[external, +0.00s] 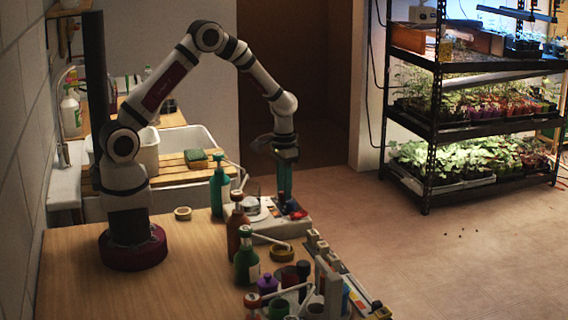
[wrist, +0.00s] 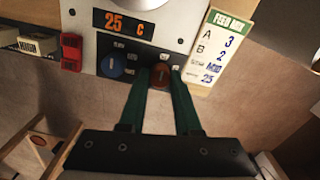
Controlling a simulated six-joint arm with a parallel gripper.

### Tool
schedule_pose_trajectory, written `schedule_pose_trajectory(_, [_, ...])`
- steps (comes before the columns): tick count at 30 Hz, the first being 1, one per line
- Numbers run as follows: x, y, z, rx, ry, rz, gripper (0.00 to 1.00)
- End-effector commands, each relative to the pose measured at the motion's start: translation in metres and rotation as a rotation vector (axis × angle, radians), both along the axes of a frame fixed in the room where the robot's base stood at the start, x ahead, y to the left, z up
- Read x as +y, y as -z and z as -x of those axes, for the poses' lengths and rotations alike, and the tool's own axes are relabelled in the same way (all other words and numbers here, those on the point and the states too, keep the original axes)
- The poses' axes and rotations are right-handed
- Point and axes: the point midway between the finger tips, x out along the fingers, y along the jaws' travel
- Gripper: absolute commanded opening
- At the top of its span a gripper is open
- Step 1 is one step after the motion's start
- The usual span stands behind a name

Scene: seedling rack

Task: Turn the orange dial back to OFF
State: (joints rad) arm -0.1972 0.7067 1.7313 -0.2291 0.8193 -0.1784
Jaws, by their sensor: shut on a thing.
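The orange dial (wrist: 160,75) sits on the dark control strip of the hotplate-like device (wrist: 185,12), right of a blue dial (wrist: 112,65). My gripper (wrist: 161,72) has its two green fingers on either side of the orange dial, shut on it. The display (wrist: 124,24) above reads 25 C. The small labels around the dial are too blurred to read, and the pointer's position cannot be told. In the external view my gripper (external: 285,195) reaches down to the front of the device (external: 262,224); the dial is hidden there.
A FEED MIX card (wrist: 222,45) stands right of the dials, and a red block (wrist: 71,52) is at the left. Bottles (external: 246,257) and jars crowd the bench (external: 90,285) near the device. The plant rack (external: 430,150) stands well apart.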

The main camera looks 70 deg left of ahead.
Motion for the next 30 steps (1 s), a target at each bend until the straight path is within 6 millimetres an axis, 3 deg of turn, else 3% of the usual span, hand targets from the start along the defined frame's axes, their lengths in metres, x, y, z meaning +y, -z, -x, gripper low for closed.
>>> schedule_pose_trajectory(1, [0.0, -0.001, -0.001, -0.004, -0.001, -0.001, 0.37])
schedule_pose_trajectory(5, [0.0, -0.001, -0.001, -0.003, -0.001, -0.001, 0.61])
schedule_pose_trajectory(13, [0.0, 0.0, 0.0, -0.001, 0.0, 0.0, 0.62])
schedule_pose_trajectory(17, [0.0, -0.01, -0.001, -0.003, 0.0, -0.001, 0.62])
schedule_pose_trajectory(20, [0.0, -0.031, -0.001, -0.005, -0.001, -0.001, 0.62])
schedule_pose_trajectory(30, [0.002, -0.132, -0.001, -0.006, 0.001, -0.001, 0.62])
